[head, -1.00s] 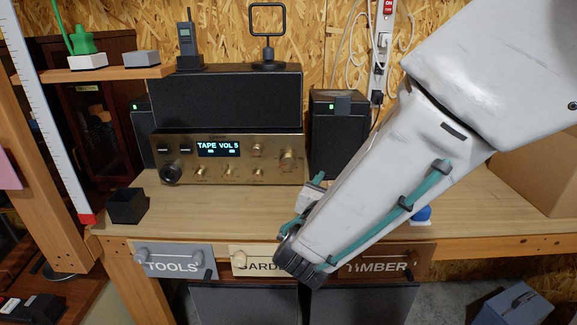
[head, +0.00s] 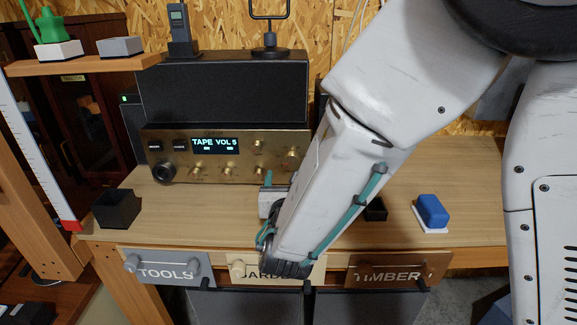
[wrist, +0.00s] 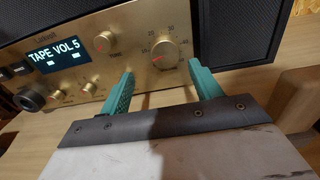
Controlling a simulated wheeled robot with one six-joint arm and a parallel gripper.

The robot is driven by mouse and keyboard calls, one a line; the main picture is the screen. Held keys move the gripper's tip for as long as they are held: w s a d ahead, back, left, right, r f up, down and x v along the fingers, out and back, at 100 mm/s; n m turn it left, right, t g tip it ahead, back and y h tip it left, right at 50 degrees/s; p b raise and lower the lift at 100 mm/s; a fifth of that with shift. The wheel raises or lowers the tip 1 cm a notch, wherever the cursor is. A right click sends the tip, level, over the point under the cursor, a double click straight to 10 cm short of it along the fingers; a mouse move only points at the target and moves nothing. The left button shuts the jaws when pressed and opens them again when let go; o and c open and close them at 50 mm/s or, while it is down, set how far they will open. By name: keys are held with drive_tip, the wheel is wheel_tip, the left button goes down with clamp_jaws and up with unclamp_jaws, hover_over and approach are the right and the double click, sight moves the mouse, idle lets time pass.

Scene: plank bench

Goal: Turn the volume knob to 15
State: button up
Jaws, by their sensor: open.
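The gold stereo receiver (head: 222,174) stands at the back of the bench, and its display (head: 215,145) reads "TAPE VOL 5". A large round knob with a numbered scale (wrist: 166,52) sits at the right of its panel, with a red mark toward the lower left; it also shows in the head view (head: 292,156). My gripper (wrist: 161,76) has its two teal fingers apart, pointing at the panel with this knob roughly between them in the picture. Nothing is between the fingers. In the head view, my arm hides most of my gripper.
A smaller knob (wrist: 105,42) is left of the large one, with more controls below. A black speaker (head: 222,92) sits on the receiver. A black open box (head: 116,209) and a blue block (head: 432,211) stand on the bench. The bench front has labelled drawers.

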sight(291, 164)
drive_tip(key=w, duration=0.2)
drive_tip(key=w+d, duration=0.1)
drive_tip(key=w, duration=0.2)
drive_tip(key=shift+w, duration=0.1)
drive_tip(key=shift+c, duration=0.3)
drive_tip(key=c, duration=0.9)
drive_tip(key=shift+a, duration=0.2)
drive_tip(key=shift+d, duration=0.1)
drive_tip(key=shift+m, duration=0.3)
